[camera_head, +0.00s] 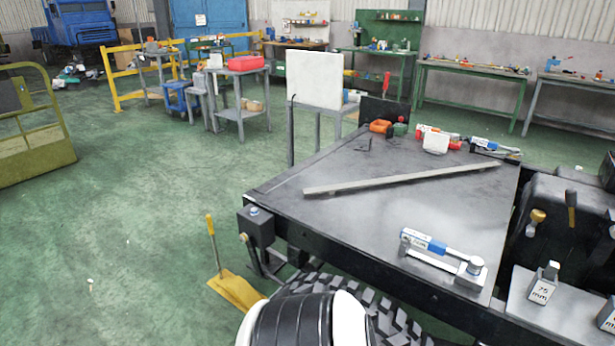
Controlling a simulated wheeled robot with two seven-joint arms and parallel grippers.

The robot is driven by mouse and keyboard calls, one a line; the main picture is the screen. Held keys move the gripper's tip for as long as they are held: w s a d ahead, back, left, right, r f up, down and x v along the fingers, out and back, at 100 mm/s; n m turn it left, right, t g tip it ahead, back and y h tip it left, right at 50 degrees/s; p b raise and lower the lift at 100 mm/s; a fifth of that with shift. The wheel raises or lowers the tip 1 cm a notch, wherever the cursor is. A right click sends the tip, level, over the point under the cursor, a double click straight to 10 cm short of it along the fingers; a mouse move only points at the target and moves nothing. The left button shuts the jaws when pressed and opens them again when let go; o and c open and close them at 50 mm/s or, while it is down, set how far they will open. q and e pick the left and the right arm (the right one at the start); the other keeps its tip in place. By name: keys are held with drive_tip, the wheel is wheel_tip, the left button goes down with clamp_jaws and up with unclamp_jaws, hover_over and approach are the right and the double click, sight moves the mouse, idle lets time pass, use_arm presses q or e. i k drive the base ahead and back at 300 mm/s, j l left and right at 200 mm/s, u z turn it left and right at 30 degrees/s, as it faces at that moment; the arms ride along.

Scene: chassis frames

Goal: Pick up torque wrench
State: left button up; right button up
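A torque wrench (437,246) with a blue and white handle lies near the front right of the dark chassis top (345,215). Its handle points to the upper left. Its shaft runs down and right to a grey block. It rests on a light metal holder (432,262) close to the front edge. A similar blue and white tool (490,146) lies at the far right of the chassis top; I cannot tell exactly what it is. Neither of my grippers shows in this view.
A long flat bar (400,177) lies diagonally across the chassis top. An orange tool (381,127) and a white and red item (436,142) sit at its back edge. A large tyre (385,322) is below the front edge.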

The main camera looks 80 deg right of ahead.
sight(474, 267)
drive_tip(key=k+l+z, duration=0.15)
drive_tip(key=z, duration=3.4)
drive_tip(key=u, duration=0.95)
drive_tip(key=k+l+u, duration=0.1)
drive_tip(key=l+u, duration=0.3)
drive_tip(key=k+l+u, duration=0.15)
drive_tip(key=l+u, duration=0.2)
drive_tip(key=k+l+u, duration=0.2)
drive_tip(key=l+u, duration=0.2)
drive_tip(key=k+l+u, duration=0.35)
drive_tip(key=i+j, duration=0.05)
drive_tip(key=i, duration=0.05)
